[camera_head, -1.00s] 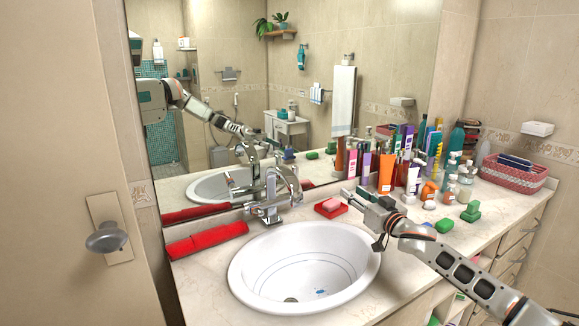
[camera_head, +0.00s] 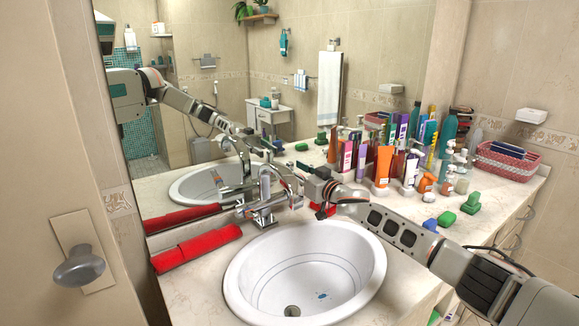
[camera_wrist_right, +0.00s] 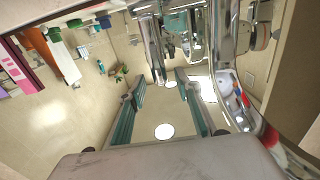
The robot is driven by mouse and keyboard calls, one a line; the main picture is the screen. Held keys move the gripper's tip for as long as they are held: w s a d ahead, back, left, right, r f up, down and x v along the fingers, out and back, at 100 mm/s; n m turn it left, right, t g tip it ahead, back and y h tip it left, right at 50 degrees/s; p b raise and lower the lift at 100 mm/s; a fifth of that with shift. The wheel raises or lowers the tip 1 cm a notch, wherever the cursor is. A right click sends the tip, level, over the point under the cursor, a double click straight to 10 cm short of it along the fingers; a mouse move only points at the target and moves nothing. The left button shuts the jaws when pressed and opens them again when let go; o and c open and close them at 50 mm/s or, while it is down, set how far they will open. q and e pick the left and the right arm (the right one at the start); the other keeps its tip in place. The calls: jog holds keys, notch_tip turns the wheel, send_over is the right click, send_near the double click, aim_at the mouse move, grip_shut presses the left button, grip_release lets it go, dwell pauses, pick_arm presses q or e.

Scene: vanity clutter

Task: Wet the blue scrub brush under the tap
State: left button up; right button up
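The chrome tap (camera_head: 262,200) stands at the back of the white sink (camera_head: 250,305). My right gripper (camera_head: 298,180) is beside the tap's spout, above the sink's back rim. In the right wrist view its two teal-lined fingers (camera_wrist_right: 163,112) are apart, with nothing visible between them. The tap's chrome body (camera_wrist_right: 222,50) fills the upper right of that view, very close to the fingers. No blue scrub brush can be made out for sure. A small blue patch (camera_head: 323,296) shows in the sink bowl, too small to identify. My left gripper is not in view.
A red rolled towel (camera_head: 197,247) lies left of the tap. A red soap dish (camera_head: 322,211) is partly hidden under my right arm. Several bottles and tubes (camera_head: 383,165) crowd the counter to the right, with green blocks (camera_head: 447,219) before them. The mirror is behind the tap.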

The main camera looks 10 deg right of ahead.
aim_at(292, 166)
jog(key=shift+x, duration=1.5)
grip_shut()
